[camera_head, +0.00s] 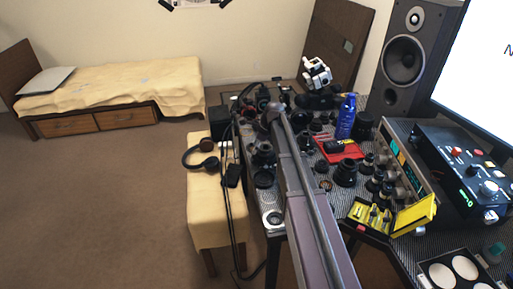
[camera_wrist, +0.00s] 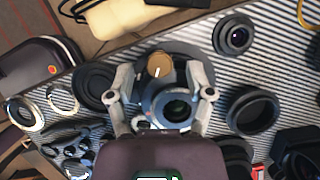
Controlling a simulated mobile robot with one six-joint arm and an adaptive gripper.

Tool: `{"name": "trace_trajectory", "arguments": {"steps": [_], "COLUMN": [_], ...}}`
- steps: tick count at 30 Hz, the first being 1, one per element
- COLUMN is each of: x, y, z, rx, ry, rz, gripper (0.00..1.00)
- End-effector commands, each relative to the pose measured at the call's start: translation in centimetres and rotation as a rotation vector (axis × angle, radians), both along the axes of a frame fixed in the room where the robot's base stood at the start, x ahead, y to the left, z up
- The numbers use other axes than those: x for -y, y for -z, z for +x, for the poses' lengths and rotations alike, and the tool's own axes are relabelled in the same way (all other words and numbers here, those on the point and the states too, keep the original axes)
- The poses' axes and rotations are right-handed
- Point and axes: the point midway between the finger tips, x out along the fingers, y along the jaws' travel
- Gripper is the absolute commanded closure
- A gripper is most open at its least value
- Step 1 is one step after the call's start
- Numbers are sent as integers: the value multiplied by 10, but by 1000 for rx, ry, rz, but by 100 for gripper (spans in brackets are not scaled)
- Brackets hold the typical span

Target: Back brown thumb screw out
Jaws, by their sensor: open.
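In the wrist view the brown thumb screw (camera_wrist: 159,64) is a round, tan-brown knob with a pale line on its face. It sits on a dark round fixture (camera_wrist: 185,62), just above a ringed lens part (camera_wrist: 176,109) with a dark glass centre. My gripper (camera_wrist: 158,73) is open, with one finger to the left and one to the right of the screw. Gaps show between the fingers and the screw, and I cannot tell how high the tips are above it. In the head view my arm hides the screw.
Lens barrels and rings crowd the striped mat (camera_wrist: 85,80), including a small lens (camera_wrist: 233,36) and a black ring (camera_wrist: 253,109). In the head view a blue bottle (camera_head: 346,117), a red tray (camera_head: 337,151) and a yellow case (camera_head: 413,216) stand right of my arm.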

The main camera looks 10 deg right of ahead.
Motion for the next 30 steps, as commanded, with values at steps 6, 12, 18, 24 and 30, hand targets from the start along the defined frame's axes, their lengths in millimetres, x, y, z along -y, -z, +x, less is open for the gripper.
{"name": "trace_trajectory", "arguments": {"steps": [6,12,18,24,30], "x": [0,0,1,1,0], "y": [0,0,0,0,0], "z": [0,0,1,1,3], "rx": [0,0,0,0,-1], "ry": [0,-1,-6,-48,-143], "rz": [0,0,-1,-1,-1], "gripper": [65,100,100,100,100]}}
